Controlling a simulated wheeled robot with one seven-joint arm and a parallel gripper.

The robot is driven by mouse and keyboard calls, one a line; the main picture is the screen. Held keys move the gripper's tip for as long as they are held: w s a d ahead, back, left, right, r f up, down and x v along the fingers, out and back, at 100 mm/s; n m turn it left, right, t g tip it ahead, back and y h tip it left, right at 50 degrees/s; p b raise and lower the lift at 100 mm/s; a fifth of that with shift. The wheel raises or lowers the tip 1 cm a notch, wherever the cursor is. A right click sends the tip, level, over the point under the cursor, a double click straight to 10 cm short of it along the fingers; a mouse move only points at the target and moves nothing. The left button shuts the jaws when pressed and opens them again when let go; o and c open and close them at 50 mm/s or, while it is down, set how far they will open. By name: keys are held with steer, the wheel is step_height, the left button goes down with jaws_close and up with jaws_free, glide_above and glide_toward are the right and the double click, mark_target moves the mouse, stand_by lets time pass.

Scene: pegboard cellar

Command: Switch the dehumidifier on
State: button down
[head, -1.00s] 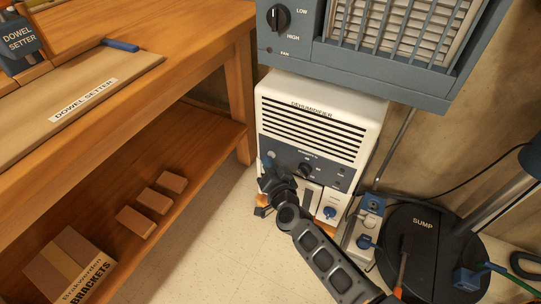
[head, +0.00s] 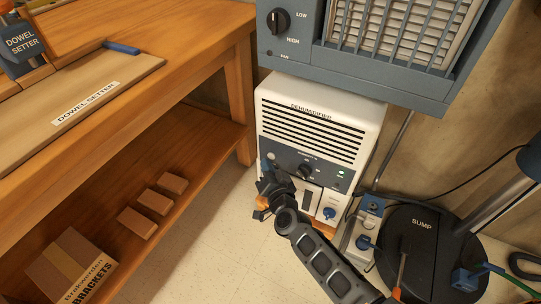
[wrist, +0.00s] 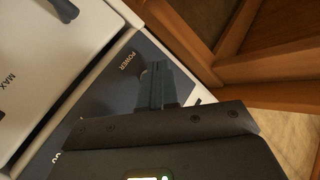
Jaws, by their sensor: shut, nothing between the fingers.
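The white dehumidifier (head: 373,112) stands on the floor under a blue-grey heater. Its dark control panel (head: 322,170) has a black knob (head: 305,171) in the middle and a small lit green light (head: 341,173) at the right. My gripper (head: 268,164) is at the panel's left end, its fingers shut and empty. In the wrist view the shut fingers (wrist: 157,84) are beside the POWER label (wrist: 128,61), close over the panel. The power switch itself is hidden by the fingers, and I cannot tell whether they touch it.
The wooden workbench (head: 200,50) stands at the left, with boxes on its lower shelf. The heater (head: 405,85) overhangs the dehumidifier. A blue-topped outlet box (head: 373,207) and the black sump cover (head: 420,245) are at the right. Open floor (head: 200,235) lies between bench and dehumidifier.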

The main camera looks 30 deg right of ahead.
steer(key=s+a+p, duration=0.3)
steer(key=a, duration=0.2)
steer(key=shift+s, duration=0.15)
stand_by(0.4)
stand_by(0.4)
